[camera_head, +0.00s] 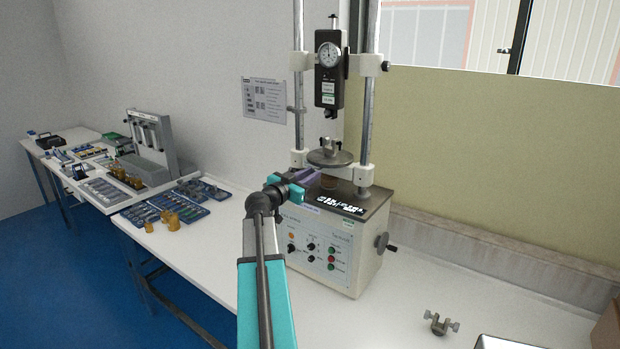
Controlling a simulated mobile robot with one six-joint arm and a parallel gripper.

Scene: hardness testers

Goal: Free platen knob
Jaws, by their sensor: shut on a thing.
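The tester (335,245) is a cream box with a dark top, two steel columns and a black dial gauge (328,62) between them. A round metal platen (330,158) sits low between the columns, with a short brownish post (329,182) under it. My gripper (316,174) reaches in from the left, just below the platen's left edge. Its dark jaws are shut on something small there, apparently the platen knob. The jaws hide the knob, so its shape and seating cannot be told.
A hand crank (384,243) sticks out at the tester's right side. A small metal clamp-like part (440,323) lies on the white bench (400,290) at front right. Blue trays with small parts (180,203) stand to the left. A box edge (608,325) shows at far right.

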